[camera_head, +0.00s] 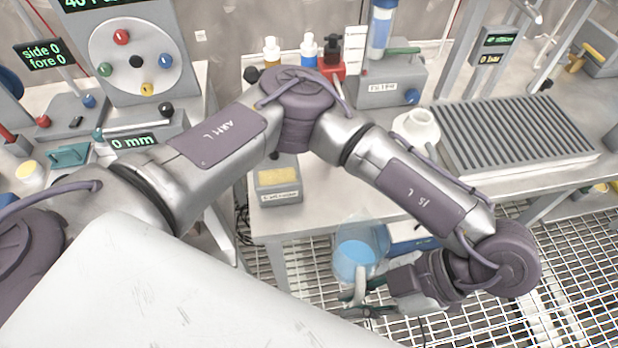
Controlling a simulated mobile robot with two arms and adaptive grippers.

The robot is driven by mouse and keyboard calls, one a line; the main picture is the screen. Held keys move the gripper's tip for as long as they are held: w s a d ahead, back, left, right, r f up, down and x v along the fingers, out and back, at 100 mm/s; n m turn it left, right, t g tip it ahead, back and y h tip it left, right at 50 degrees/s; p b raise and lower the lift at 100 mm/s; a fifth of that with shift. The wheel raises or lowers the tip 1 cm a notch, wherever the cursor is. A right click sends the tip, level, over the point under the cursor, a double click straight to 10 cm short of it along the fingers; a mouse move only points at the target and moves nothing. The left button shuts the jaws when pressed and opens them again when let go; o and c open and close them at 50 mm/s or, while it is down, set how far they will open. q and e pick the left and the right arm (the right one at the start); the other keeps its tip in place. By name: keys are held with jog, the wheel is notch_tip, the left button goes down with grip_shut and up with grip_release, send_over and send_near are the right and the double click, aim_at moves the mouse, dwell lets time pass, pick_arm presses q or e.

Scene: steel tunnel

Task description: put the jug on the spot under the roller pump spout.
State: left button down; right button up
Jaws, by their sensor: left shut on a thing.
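A clear jug (357,258) with blue liquid in it is in the lower middle of the head view, in front of the bench's near edge. It looks about upright. My left gripper (362,298) reaches it from the right and is shut on it, seemingly at its handle; the exact contact is small and partly hidden. A grey machine with a round face (136,60) and coloured knobs around a black hub stands at the upper left; it may be the roller pump. I cannot make out its spout or the spot under it. My right gripper is not in view.
My left arm crosses the bench (330,190). On it are a ribbed grey rack (515,135), a white pot (416,126), a grey unit with a blue cylinder (385,80), small bottles (308,50) and a yellow-topped box (279,182). Grating floor (570,270) lies in front.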

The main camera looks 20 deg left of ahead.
pick_arm(q)
jog(key=shift+m+t, duration=0.4)
jog(key=shift+m, duration=0.3)
jog(key=w+a, duration=0.3)
jog(key=w, duration=0.1)
jog(key=w+a+p, duration=0.1)
jog(key=w+a, duration=0.6)
jog(key=w, duration=0.1)
jog(key=shift+w+a+p, duration=0.3)
jog(key=shift+w+p, duration=0.1)
jog(key=w+a, duration=0.2)
jog(key=w, duration=0.1)
jog(key=shift+w+a+p, duration=0.2)
jog(key=shift+p, duration=0.1)
jog(key=shift+f, duration=0.8)
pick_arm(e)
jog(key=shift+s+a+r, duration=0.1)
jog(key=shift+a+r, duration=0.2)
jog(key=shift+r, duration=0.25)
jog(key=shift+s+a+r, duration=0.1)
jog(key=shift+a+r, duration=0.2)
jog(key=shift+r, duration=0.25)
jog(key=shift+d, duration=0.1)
